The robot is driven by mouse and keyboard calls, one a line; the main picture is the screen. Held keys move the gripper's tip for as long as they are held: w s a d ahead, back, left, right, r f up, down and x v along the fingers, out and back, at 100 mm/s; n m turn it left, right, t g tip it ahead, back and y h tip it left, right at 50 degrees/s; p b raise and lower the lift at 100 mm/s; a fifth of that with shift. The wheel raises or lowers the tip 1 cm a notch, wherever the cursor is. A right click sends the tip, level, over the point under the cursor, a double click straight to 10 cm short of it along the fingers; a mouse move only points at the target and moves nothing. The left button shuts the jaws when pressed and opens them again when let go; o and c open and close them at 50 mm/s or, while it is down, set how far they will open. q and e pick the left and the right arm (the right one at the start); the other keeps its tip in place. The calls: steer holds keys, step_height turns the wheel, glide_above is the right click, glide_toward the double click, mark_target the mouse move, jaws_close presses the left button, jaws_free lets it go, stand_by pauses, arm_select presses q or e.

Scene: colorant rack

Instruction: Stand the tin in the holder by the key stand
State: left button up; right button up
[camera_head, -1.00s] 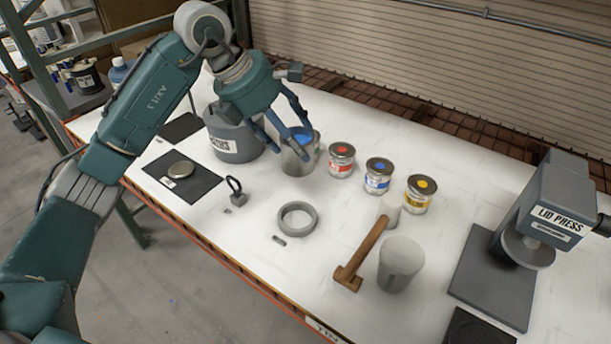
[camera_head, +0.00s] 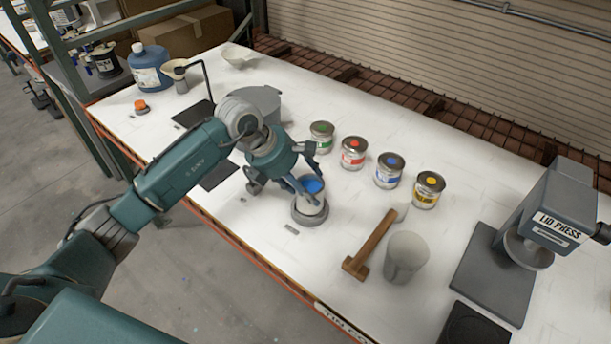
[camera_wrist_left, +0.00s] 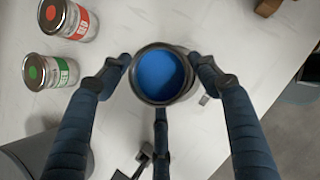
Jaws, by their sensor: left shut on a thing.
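The open tin (camera_head: 311,203) with blue paint inside is upright between the fingers of my left gripper (camera_head: 308,182), which is shut on it. The wrist view shows the tin (camera_wrist_left: 160,75) from above, with a finger on each side. The grey ring holder (camera_head: 311,220) shows around the tin's lower end; I cannot tell whether the tin rests in it or is just above it. My right gripper is not in view.
Several lidded tins (camera_head: 352,153) stand in a row behind. A wooden-handled mallet (camera_head: 372,245) and a grey cup (camera_head: 405,258) are to the right, then the lid press (camera_head: 540,215). A grey tub (camera_head: 258,100) stands behind my gripper.

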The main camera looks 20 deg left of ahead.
arm_select(q)
step_height(320, 180, down, 3)
steer(key=shift+r+p, duration=0.1)
steer(key=shift+p, duration=0.35)
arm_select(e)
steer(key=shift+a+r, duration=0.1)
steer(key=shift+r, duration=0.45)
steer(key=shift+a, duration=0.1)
arm_select(q)
steer(key=shift+f, duration=0.2)
steer(key=o, duration=1.4)
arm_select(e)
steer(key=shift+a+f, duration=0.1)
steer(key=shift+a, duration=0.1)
